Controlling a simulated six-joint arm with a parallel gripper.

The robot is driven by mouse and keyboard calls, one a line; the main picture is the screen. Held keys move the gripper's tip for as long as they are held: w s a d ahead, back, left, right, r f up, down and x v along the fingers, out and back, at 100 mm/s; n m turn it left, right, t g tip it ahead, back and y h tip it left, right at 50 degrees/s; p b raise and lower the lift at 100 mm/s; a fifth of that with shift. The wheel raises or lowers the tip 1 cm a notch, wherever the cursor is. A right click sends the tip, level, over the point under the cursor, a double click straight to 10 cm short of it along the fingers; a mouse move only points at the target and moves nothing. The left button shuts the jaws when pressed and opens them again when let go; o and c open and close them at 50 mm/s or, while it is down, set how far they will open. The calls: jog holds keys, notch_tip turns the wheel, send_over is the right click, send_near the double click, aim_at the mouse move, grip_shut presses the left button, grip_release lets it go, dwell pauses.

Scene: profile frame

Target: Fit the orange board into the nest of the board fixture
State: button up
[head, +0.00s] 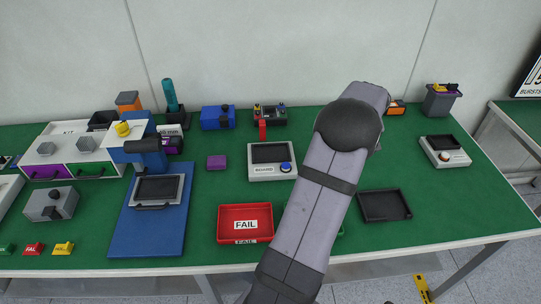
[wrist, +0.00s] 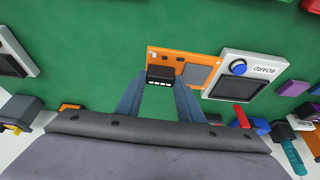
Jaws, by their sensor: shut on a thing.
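The orange board (wrist: 168,57) is in the wrist view, with a black connector (wrist: 160,74) at its near edge and a grey patch on its face. My gripper (wrist: 160,84) is shut on the board at the connector end. The board fixture (wrist: 224,67) is light grey with a dark recessed nest (wrist: 238,88), a blue button and a BOARD label. In the wrist view the board lies just left of the fixture, outside the nest. In the head view the fixture (head: 257,175) shows with its nest empty; my arm hides the gripper and board.
In the head view a red FAIL tray (head: 229,212) stands in front of the fixture. A black tray (head: 363,207) lies to the right. A tester with coloured parts (head: 270,117) and a red piece stand behind the fixture. A purple block (head: 216,162) lies to its left.

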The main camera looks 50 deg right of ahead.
jog(key=shift+n+y, duration=0.3)
jog(key=shift+n, duration=0.6)
jog(key=w+a, duration=0.1)
jog(key=w, duration=0.2)
jog(key=w+a, duration=0.1)
jog(key=w, duration=0.1)
jog(key=w+a+r+p, duration=0.1)
jog(key=w, duration=0.2)
jog(key=shift+w, duration=0.3)
jog(key=w+a+r+m+p, duration=0.1)
jog(key=w+a+r, duration=0.2)
jog(key=w+r, duration=0.7)
jog(key=shift+w+a+r, duration=0.25)
jog(key=shift+w+r, duration=0.05)
jog(key=shift+w, duration=0.9)
notch_tip(320, 180, down, 14)
jog(key=p, duration=0.3)
jog(key=shift+f, duration=0.15)
jog(key=shift+f, duration=0.1)
